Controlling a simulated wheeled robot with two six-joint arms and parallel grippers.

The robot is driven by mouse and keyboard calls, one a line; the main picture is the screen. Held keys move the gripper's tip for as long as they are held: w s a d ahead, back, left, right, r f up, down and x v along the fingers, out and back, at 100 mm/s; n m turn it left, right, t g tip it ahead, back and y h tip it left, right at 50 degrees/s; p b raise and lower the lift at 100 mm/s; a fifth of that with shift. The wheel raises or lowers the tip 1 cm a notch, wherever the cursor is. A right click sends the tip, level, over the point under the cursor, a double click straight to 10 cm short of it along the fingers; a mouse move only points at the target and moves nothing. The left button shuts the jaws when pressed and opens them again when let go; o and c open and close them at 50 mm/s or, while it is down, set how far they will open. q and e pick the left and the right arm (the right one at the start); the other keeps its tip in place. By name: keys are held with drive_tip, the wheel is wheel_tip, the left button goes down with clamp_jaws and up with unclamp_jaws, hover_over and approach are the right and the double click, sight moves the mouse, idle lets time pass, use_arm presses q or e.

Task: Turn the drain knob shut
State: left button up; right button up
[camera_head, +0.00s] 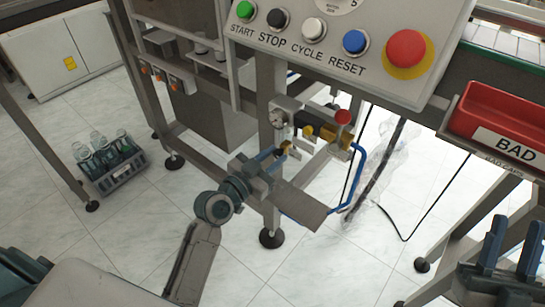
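The air unit (318,128) is mounted on the machine frame under the button panel. It carries a round gauge, brass-yellow parts and a red knob (343,117) on top. A small brass-coloured knob (290,147) sits low on its left side; I take it for the drain knob, but it is too small to be sure. My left gripper (282,155) reaches up to it from below left, with its blue fingertips at the knob. I cannot tell whether they grip it. My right gripper (511,248) is open and empty at the lower right, far from the unit.
A button panel (350,40) overhangs the unit. A blue hose (357,175) and a dark cable (408,215) hang to its right. A red BAD bin (505,120) is at the right. A crate of bottles (110,165) stands on the tiled floor at the left.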

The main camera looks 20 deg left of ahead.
use_arm(q)
clamp_jaws()
